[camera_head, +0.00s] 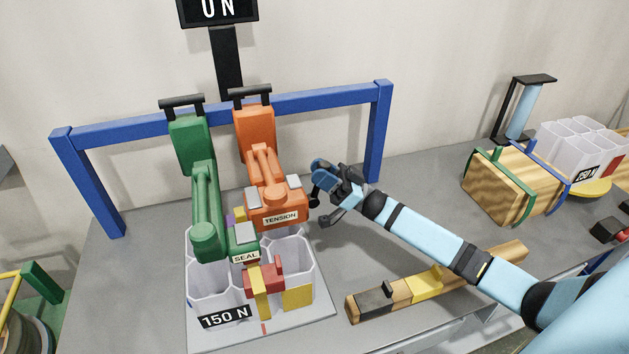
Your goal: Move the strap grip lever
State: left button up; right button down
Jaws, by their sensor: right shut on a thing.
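The orange tool marked TENSION (268,170) stands beside the green tool marked SEAL (207,190), above the white cell block marked 150 N (210,285). My right gripper (321,203) is at the right side of the orange tool's lower body. It is shut on a small dark piece there, which looks like the strap grip lever (314,200). The fingers hide most of that piece, so its exact angle is unclear. My left gripper is out of view.
A blue frame (250,105) spans behind the tools. A wooden bar with a yellow block (425,284) lies under my right forearm. A strapped wooden bundle (505,190) and a second white cell block (575,145) stand at the right. The grey tabletop (420,175) is clear between.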

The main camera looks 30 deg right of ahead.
jog(key=shift+s+d+f+m+t+b, duration=0.15)
jog(key=shift+d+m+t+b, duration=0.25)
jog(key=shift+t, duration=0.3)
jog(key=c, duration=1.1)
grip_release()
jog(key=shift+o, duration=1.4)
